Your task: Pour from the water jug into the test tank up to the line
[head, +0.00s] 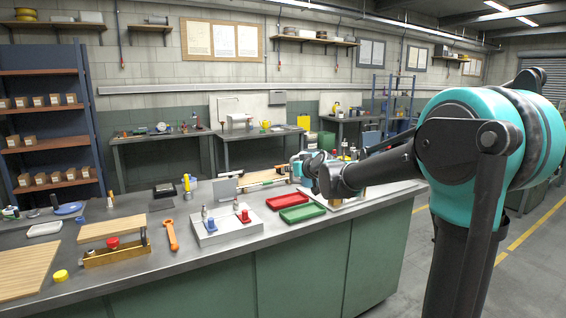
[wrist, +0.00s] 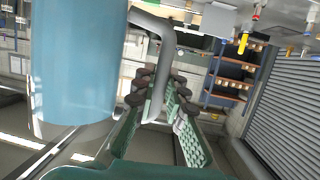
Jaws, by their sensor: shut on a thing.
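The water jug (wrist: 78,65) shows in the wrist view as a large light blue cylinder with a grey bent handle (wrist: 166,55). My gripper (wrist: 158,98), with green fingers and dark pads, is shut on this handle. The wrist view appears upside down, so I cannot tell the jug's tilt or the water in it. In the head view my gripper (head: 306,166) is small, over the far right part of the bench, partly behind my arm. The jug is not clear there. I cannot make out the test tank or its line; my arm covers part of that area.
Open floor lies right of the bench.

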